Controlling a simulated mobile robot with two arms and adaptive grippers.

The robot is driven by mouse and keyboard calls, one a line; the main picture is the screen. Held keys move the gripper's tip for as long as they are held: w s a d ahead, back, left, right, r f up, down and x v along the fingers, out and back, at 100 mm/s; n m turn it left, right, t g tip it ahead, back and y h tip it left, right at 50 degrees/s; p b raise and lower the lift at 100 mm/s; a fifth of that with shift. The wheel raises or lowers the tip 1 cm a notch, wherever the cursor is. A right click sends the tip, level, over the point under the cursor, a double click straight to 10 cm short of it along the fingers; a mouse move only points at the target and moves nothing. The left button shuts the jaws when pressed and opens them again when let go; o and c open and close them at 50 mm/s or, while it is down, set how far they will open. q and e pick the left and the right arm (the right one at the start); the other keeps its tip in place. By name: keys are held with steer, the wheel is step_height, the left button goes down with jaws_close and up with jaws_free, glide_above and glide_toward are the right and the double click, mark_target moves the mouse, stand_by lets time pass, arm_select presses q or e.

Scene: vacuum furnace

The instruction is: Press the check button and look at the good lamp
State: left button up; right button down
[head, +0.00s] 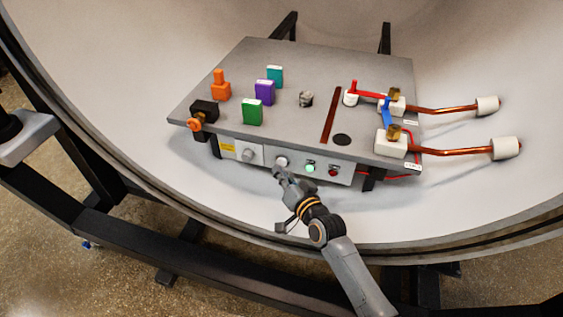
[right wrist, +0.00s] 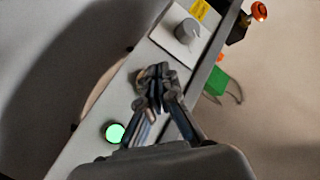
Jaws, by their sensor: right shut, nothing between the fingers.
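The check button (head: 282,161) is a pale round button on the front panel (head: 255,152) of the grey table. My right gripper (head: 279,173) is shut and empty, its tips at or just in front of this button; I cannot tell whether they touch it. In the right wrist view the shut fingertips (right wrist: 155,72) cover the button. The good lamp (head: 310,168) is lit bright green, right of the button; it also glows in the right wrist view (right wrist: 115,132). A dark red lamp (head: 333,172) beside it looks unlit.
A grey knob (head: 247,155) and a yellow label sit left of the button. The table top (head: 290,70) carries orange, purple, green and teal blocks, a black part with an orange knob (head: 195,124), and copper rods (head: 450,148) at right. The curved furnace wall surrounds it.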

steer(key=s+p, duration=0.1)
steer(key=s+a+p, duration=0.1)
steer(key=s, duration=0.1)
steer(key=s+p, duration=0.1)
steer(key=shift+s+a, duration=0.3)
steer(key=shift+s, duration=0.1)
stand_by(0.6)
